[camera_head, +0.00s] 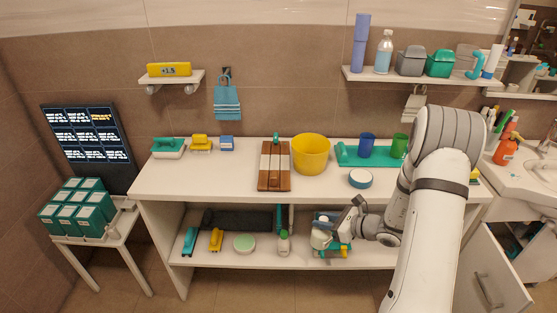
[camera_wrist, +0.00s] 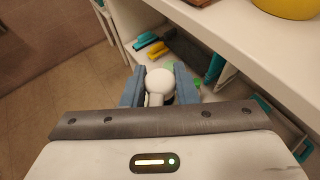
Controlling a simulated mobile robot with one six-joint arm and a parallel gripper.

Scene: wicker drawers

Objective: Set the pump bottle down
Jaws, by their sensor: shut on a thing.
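The pump bottle (camera_head: 320,239) is white and sits between the fingers of my gripper (camera_head: 338,226) at the lower shelf, right of its middle. In the wrist view its round white top (camera_wrist: 159,82) and nozzle show between the two blue-grey fingers of my gripper (camera_wrist: 160,84). My gripper is shut on it. The bottle's lower part is hidden, and I cannot tell if its base touches the lower shelf (camera_head: 262,257).
A white bottle with a green cap (camera_head: 284,241), a pale green round tub (camera_head: 244,243) and a yellow brush (camera_head: 216,239) stand on the lower shelf to the left. The upper shelf board (camera_head: 215,183) hangs above. Teal and yellow items (camera_head: 334,251) lie close by the held bottle.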

